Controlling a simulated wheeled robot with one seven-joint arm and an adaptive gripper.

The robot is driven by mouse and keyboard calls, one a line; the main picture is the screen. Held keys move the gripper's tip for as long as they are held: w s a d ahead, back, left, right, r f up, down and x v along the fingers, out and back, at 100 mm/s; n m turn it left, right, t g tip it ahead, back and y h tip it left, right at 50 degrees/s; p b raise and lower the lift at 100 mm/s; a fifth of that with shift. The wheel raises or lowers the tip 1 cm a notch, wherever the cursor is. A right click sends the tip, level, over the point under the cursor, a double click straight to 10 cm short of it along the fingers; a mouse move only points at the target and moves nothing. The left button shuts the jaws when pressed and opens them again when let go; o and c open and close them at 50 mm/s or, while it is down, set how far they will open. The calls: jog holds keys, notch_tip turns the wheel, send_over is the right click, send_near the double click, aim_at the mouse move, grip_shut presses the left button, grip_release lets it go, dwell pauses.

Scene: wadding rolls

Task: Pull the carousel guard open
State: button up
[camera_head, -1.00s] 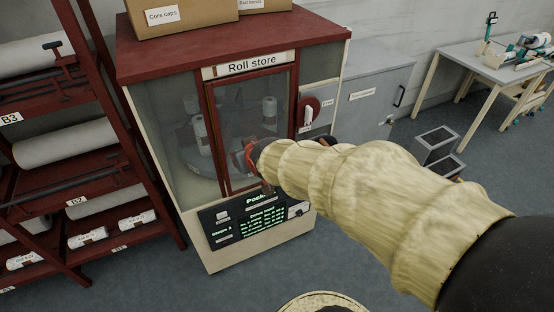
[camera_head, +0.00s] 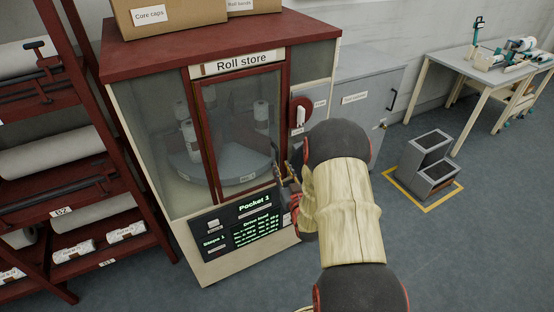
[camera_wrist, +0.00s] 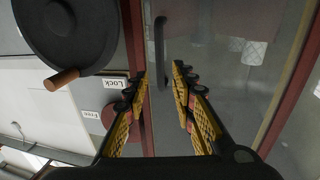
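The carousel guard (camera_head: 235,100) is a clear panel in a red frame on the front of the Roll store cabinet; it looks closed. Rolls stand on a grey carousel behind it. Its dark bar handle (camera_head: 275,153) is at the guard's right side and also shows in the wrist view (camera_wrist: 160,38). My gripper (camera_head: 282,170) is at the guard's right edge, beside the handle. In the wrist view my gripper (camera_wrist: 160,71) is open, its fingers on either side of the handle's line. I cannot tell whether they touch the handle.
A black disc with a wooden knob (camera_wrist: 62,79) and Lock and Free labels is left of the fingers in the wrist view. A display panel (camera_head: 243,222) is below the guard. A grey cabinet (camera_head: 365,90) and step stool (camera_head: 432,165) are to the right; a red rack (camera_head: 75,100) is left.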

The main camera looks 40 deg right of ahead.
aim_at(277, 157)
jog(key=b+x, duration=0.1)
jog(key=x, duration=0.5)
jog(key=shift+w+d, duration=0.1)
jog(key=shift+w, duration=0.2)
jog(key=shift+c, duration=0.9)
jog(key=c, duration=0.4)
grip_shut()
